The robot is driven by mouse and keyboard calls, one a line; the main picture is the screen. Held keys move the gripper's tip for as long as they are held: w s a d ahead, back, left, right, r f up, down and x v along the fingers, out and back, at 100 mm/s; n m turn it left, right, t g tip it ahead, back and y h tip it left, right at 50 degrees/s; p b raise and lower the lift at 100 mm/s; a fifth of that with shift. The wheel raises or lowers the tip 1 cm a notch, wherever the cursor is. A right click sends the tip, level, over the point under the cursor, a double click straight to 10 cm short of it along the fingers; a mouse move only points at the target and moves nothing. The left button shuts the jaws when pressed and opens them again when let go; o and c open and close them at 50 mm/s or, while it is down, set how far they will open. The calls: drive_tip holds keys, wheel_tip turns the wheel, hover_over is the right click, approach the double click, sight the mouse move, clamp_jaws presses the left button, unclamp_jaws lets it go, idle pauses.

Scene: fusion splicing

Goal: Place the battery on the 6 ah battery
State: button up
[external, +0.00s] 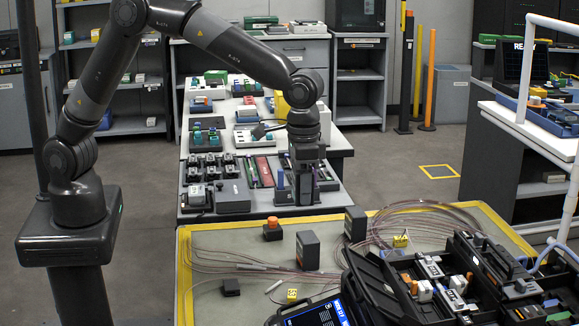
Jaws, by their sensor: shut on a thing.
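My gripper (304,168) points straight down over the front right of the far workbench. It is shut on a dark block (303,188), most likely the battery, low at the bench surface. The fingers hide much of it, and I cannot tell whether it touches what is below. Which thing is the 6 ah battery is not readable at this size. Dark boxes stand nearby: one (233,196) on the same bench, to the left of my gripper, and two, a left one (308,250) and a right one (355,223), on the nearer mat.
The far workbench (186,215) is crowded with trays and small tools. The nearer yellow-edged mat (210,262) holds looped fibres, an orange-topped container (272,229) and yellow cubes. A black splicer case (380,290) fills its front right. A white rail (568,200) stands at right.

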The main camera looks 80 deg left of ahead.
drive_tip(key=w+a+r, duration=0.2)
drive_tip(key=w, duration=0.5)
hover_over(356, 211)
wheel_tip(356, 211, down, 7)
drive_tip(key=shift+d+f, duration=0.1)
drive_tip(key=shift+f, duration=2)
drive_tip(key=shift+f, duration=0.15)
drive_tip(key=o, duration=1.2)
drive_tip(key=shift+c, duration=0.2)
